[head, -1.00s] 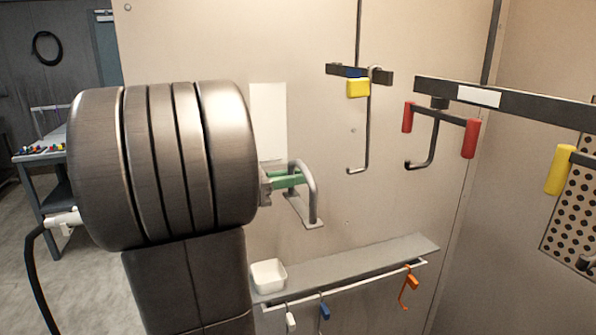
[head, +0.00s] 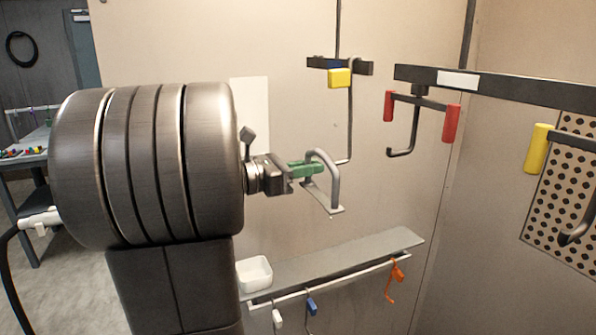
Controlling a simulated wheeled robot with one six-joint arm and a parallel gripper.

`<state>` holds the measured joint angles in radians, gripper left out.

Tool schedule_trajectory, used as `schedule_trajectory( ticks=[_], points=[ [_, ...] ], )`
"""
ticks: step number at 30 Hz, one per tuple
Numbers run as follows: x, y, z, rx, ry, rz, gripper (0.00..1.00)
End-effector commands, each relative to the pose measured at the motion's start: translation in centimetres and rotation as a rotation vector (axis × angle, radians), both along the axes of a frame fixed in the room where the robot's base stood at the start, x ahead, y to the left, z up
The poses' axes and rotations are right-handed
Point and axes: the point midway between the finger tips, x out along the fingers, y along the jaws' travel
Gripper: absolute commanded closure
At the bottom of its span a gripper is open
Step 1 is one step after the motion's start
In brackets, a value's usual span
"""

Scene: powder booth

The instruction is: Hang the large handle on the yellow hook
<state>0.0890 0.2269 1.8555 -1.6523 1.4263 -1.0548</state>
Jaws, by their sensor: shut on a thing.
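My gripper (head: 304,169), with green fingers, is shut on a grey bow-shaped handle (head: 335,180). The handle has a flat foot at its lower end and hangs in the air beyond my arm. A dark hook (head: 350,125) with a yellow block (head: 340,78) hangs from a short bar at the middle. The handle appears just in front of or beside its lower bend; I cannot tell the depth between them. Another hook with a yellow sleeve (head: 536,149) is at the right edge, partly cut off. My arm hides part of the wall at left.
A hook with red sleeves (head: 452,123) hangs from the long dark rail (head: 530,90). Below is a grey shelf (head: 350,262) with a white bin (head: 254,273) and a front rail carrying small white, blue and orange hooks. A perforated panel (head: 535,225) is at right.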

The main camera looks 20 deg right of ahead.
Motion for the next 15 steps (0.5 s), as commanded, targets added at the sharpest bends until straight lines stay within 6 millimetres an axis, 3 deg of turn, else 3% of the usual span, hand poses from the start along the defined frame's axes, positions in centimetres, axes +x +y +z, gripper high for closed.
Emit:
schedule_trajectory(
  ticks=[15],
  points=[
    [0.04,-0.37,0.08,-0.001,0.0,0.0,1.0]
  ],
)
